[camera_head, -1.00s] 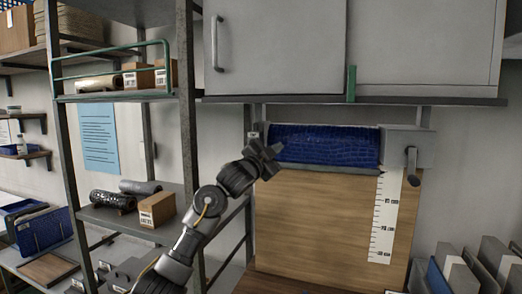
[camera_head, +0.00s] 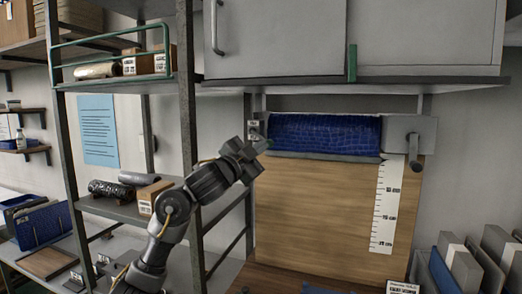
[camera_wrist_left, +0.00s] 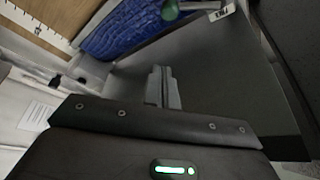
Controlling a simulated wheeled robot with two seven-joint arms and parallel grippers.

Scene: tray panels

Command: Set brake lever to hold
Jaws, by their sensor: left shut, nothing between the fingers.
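A roll of blue textured material (camera_head: 325,133) hangs above a wooden board (camera_head: 320,215), under the cabinet. A grey bracket (camera_head: 254,127) with small label plates is at its left end. A small green knob, which looks like the brake lever's end, shows in the wrist view (camera_wrist_left: 170,9) with a grey bar beside it, close to the roll; a label plate (camera_wrist_left: 221,13) is near it. My left gripper (camera_head: 258,158) is shut and empty, just below the bracket in the head view. Its closed fingers (camera_wrist_left: 162,75) appear apart from the knob. My right gripper is not in view.
A grey box with a crank handle (camera_head: 414,153) is at the roll's right end, above a white ruler strip (camera_head: 388,205). A metal shelf rack (camera_head: 188,100) stands left of the board, beside my left arm. Cabinets (camera_head: 275,40) overhang the roll.

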